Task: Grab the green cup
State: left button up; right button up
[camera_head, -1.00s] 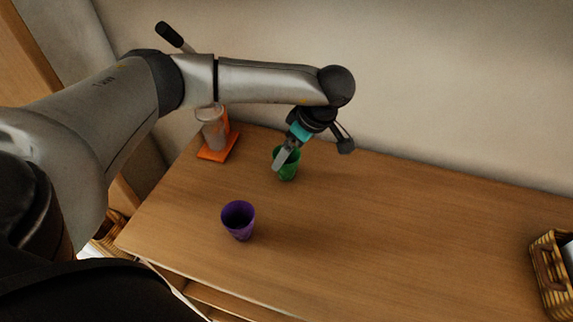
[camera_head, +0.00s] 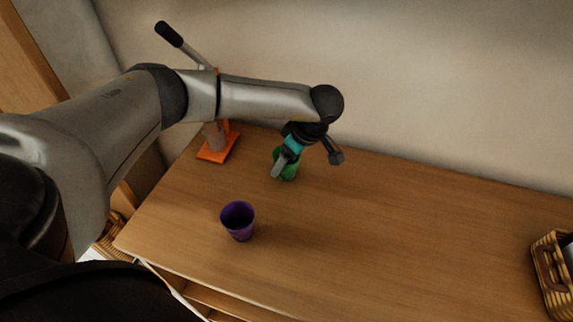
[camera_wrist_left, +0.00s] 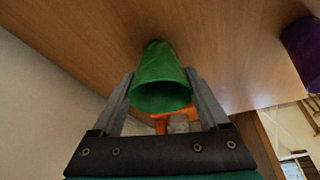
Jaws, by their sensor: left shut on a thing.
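The green cup (camera_head: 288,173) stands on the wooden table towards the back, partly hidden by my left gripper (camera_head: 280,167) in the head view. In the left wrist view the green cup (camera_wrist_left: 160,80) sits between the two fingers of my left gripper (camera_wrist_left: 160,87), one finger along each side. The gripper is shut on the cup. The cup's open rim faces the wrist camera. My right gripper shows in neither view.
A purple cup (camera_head: 238,221) stands on the table (camera_head: 350,240) nearer the front. An orange stand (camera_head: 218,149) is behind my left arm. A wicker basket (camera_head: 551,272) is at the right edge. The wall rises behind the table. The table's middle right is clear.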

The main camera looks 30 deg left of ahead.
pick_arm(q)
jog(key=c, duration=0.5)
jog(key=shift+r, duration=0.15)
